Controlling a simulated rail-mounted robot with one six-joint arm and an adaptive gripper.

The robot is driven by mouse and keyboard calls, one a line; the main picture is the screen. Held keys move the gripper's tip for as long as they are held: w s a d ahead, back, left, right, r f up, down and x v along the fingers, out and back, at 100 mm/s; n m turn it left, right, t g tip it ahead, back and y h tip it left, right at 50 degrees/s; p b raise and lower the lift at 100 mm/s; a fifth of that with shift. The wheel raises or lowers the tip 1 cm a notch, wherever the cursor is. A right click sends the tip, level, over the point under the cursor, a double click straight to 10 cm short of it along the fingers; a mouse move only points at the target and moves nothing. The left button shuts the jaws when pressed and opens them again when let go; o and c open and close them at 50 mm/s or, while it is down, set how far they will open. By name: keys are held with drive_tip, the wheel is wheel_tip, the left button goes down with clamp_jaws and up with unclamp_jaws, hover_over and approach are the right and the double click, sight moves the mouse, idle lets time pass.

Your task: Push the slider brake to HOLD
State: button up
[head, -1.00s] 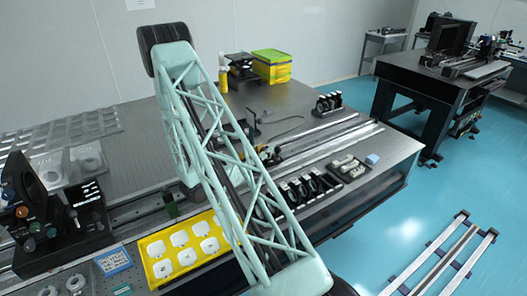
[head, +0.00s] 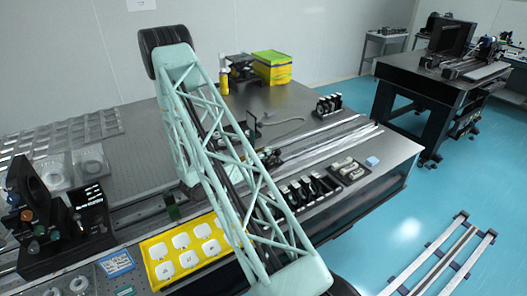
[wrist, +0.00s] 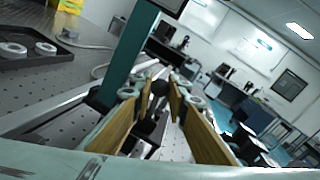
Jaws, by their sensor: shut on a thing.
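My gripper (wrist: 152,97) shows in the wrist view, with two fingers that have tan pads. A black knob (wrist: 160,88) shows between the fingertips, and the fingers are shut on it. I cannot tell for sure that this knob is the slider brake, and no HOLD mark is readable. A dark green upright plate (wrist: 128,55) stands just left of the fingertips. In the head view my lattice arm covers the gripper and the part of the rail around it. A small green block (head: 172,208) sits by the near rail, left of my arm.
A yellow tray (head: 153,250) of white pieces lies at the near edge. A black stand with knobs (head: 85,215) is at the left. Several black holders (head: 310,187) stand right of my arm. A yellow-green box (head: 272,68) is at the back. The table's left middle (head: 145,150) is largely clear.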

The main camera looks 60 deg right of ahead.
drive_tip(key=shift+w+d+n+p, duration=0.1)
drive_tip(key=shift+w+n+p, duration=0.15)
drive_tip(key=shift+n, duration=0.25)
